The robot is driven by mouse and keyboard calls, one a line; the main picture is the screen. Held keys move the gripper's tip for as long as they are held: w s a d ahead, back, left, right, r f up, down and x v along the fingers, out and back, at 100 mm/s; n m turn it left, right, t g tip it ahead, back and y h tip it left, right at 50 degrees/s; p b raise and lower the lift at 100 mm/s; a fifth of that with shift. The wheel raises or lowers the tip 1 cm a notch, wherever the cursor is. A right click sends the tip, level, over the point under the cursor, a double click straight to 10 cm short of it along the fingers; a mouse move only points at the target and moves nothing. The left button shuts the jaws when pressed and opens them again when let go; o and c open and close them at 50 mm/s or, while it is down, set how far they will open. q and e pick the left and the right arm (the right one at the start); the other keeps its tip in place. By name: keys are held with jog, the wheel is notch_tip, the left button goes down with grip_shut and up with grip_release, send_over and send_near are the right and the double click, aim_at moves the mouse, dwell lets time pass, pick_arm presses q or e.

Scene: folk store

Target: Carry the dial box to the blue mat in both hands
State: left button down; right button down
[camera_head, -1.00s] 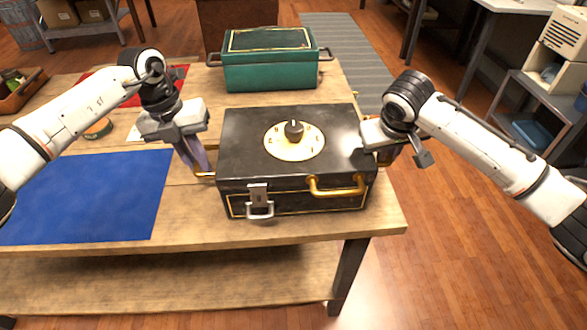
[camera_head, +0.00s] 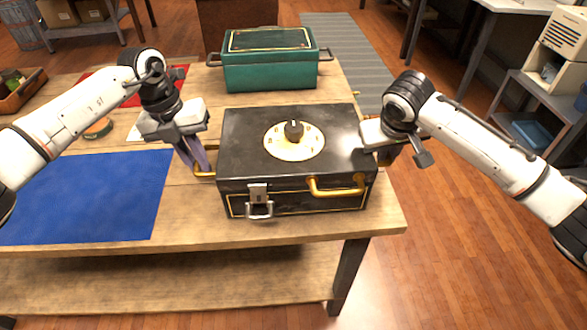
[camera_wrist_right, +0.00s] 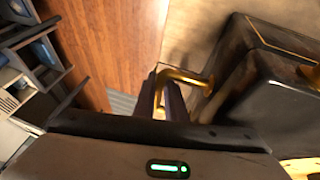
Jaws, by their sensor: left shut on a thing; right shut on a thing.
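The dial box (camera_head: 245,150) is black with gold trim, a round cream dial on its lid, a front latch and a gold front handle. It sits at the right end of the wooden table. My left gripper (camera_head: 202,170) is shut on the gold handle at its left side. My right gripper (camera_head: 385,158) is at its right side, its fingertips partly hidden in the head view. In the right wrist view the right gripper (camera_wrist_right: 168,105) is shut on the gold side handle (camera_wrist_right: 188,77). The blue mat (camera_head: 80,198) lies flat and empty to the left.
A green box (camera_head: 270,68) with side handles stands behind the dial box. A red mat (camera_head: 100,88) and a round tin (camera_head: 98,129) lie at the back left. A wooden tray (camera_head: 20,92) is at the far left. Bare tabletop separates the dial box and blue mat.

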pick_arm(q)
jog(key=shift+w+r, duration=0.15)
jog(key=shift+r, duration=0.15)
pick_arm(e)
jog(key=shift+w+r, duration=0.15)
jog(key=shift+r, duration=0.15)
